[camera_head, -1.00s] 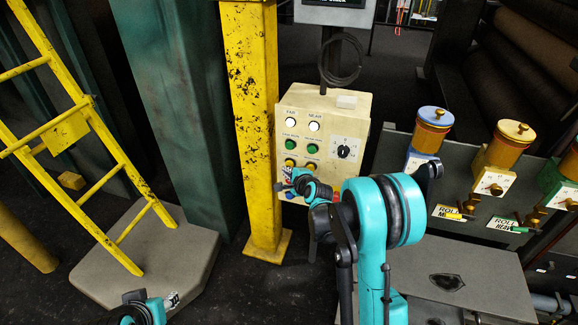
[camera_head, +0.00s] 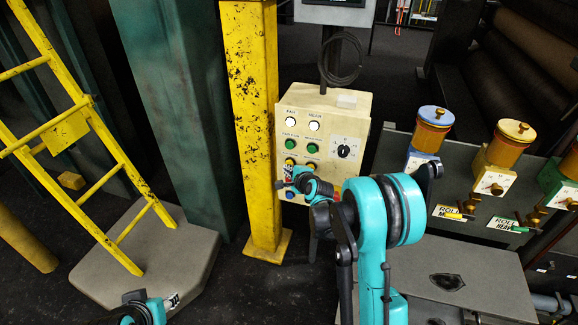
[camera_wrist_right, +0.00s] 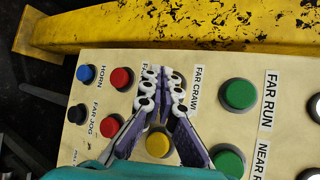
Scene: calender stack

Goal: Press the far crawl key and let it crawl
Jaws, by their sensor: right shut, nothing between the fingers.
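The control box (camera_head: 352,112) is pale, with columns of round keys. In the head view, the far crawl key (camera_head: 290,160) is the yellow one in the left column. The FAR CRAWL label (camera_wrist_right: 196,88) shows in the right wrist view, but its key is hidden behind my fingertips. My right gripper (camera_wrist_right: 162,82) is shut and empty, its tips over that key. I cannot tell whether they touch or press it. My left gripper (camera_head: 171,301) is at the bottom left, away from the box; its fingers are not clear.
The yellow near crawl key (camera_wrist_right: 158,145), green far run key (camera_wrist_right: 238,95) and red key (camera_wrist_right: 122,77) lie close around my right fingertips. A yellow post (camera_head: 250,110) stands just left of the box. A yellow ladder (camera_head: 100,170) is farther left.

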